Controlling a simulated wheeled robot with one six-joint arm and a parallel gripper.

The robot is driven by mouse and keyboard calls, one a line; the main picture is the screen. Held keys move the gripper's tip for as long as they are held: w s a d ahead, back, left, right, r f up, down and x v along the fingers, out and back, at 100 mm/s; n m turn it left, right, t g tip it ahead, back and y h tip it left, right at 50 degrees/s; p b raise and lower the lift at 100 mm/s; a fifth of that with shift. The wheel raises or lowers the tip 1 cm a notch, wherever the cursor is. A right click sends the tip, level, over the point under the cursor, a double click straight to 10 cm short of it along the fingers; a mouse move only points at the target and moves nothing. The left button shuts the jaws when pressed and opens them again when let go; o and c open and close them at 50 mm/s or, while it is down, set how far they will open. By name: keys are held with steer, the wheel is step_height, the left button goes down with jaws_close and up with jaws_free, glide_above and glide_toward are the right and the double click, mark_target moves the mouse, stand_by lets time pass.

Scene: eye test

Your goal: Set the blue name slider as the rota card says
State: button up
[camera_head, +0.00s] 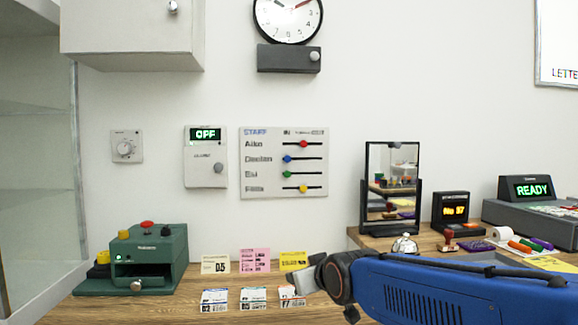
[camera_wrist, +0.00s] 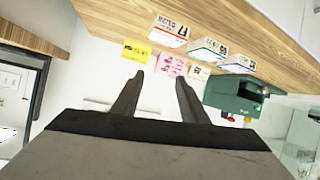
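The staff board (camera_head: 251,192) hangs on the wall with four named rows, each with a coloured slider. The blue slider (camera_head: 287,159) is in the second row, towards the left of its track, below a heading that seems to read IN. Several cards stand on the counter, among them a pink card (camera_head: 255,260) and a yellow card (camera_head: 293,260); I cannot tell which is the rota card, and their small print is unreadable. My gripper (camera_wrist: 160,79) is open and empty, its fingers apart. In the head view it is low, in front of the cards and well below the board.
A green machine (camera_head: 147,262) stands left of the cards. A mirror (camera_head: 391,187), bell (camera_head: 405,244) and small display (camera_head: 450,212) stand on the right counter. A wall panel reading OFF (camera_head: 205,160) hangs left of the board. The wall directly before the board is clear.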

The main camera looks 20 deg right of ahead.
steer(key=w+d+r+t+h, duration=0.1)
steer(key=w+d+r+t, duration=0.35)
steer(key=w+r, duration=0.7)
steer(key=t+h, duration=0.2)
steer(key=t, duration=0.3)
glide_toward(288, 160)
steer(key=x, duration=0.8)
steer(key=shift+r, duration=0.1)
jaws_close()
